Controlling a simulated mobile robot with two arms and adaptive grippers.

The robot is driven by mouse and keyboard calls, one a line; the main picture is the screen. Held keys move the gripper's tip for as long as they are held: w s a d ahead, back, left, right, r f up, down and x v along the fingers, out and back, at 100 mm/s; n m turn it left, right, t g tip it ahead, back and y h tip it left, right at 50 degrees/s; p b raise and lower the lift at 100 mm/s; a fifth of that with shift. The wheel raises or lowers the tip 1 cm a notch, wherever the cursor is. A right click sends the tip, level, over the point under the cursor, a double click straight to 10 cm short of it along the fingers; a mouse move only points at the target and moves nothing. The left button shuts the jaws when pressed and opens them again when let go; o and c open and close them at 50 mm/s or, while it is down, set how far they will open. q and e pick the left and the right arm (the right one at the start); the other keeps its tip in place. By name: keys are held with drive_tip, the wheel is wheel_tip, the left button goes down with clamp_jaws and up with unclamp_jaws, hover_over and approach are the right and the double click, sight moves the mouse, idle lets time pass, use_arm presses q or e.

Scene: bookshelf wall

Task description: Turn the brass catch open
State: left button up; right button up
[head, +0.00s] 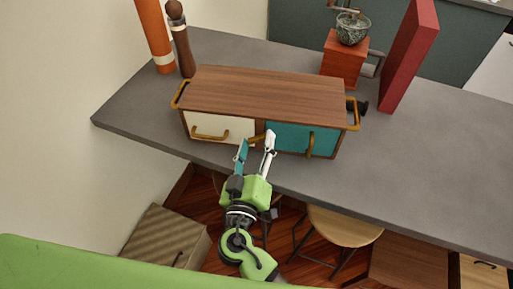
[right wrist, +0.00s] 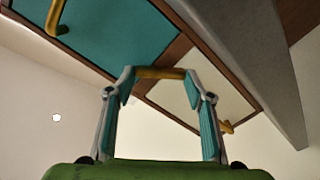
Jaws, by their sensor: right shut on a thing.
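A low wooden cabinet (head: 265,92) stands on the grey counter, with a cream door (head: 215,124) on the left and a teal door (head: 288,136) on the right. Both doors look shut. The small brass catch (head: 257,138) lies across the brown strip between them. My right gripper (head: 257,143) reaches up from the front, one finger on each side of the catch. In the right wrist view the brass catch (right wrist: 160,73) spans between the fingertips, and the gripper is shut on it. My left gripper is not in view.
Each door has a brass handle, the teal door's handle (head: 310,144) being close to my right gripper. A red grinder (head: 344,60), a red upright board (head: 408,55), a pepper mill (head: 181,42) and an orange cylinder (head: 154,35) stand behind. The counter to the right is clear; a stool (head: 343,226) is below.

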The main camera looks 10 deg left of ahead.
drive_tip(key=n, duration=0.4)
drive_tip(key=shift+n+b, duration=0.3)
drive_tip(key=n, duration=0.2)
drive_tip(key=shift+a+n, duration=0.1)
drive_tip(key=shift+n, duration=0.2)
drive_tip(key=shift+f+n+p, duration=0.1)
drive_tip(key=shift+n+p, duration=0.35)
drive_tip(key=shift+n, duration=1.25)
drive_tip(key=o, duration=1.1)
drive_tip(key=shift+f, duration=0.1)
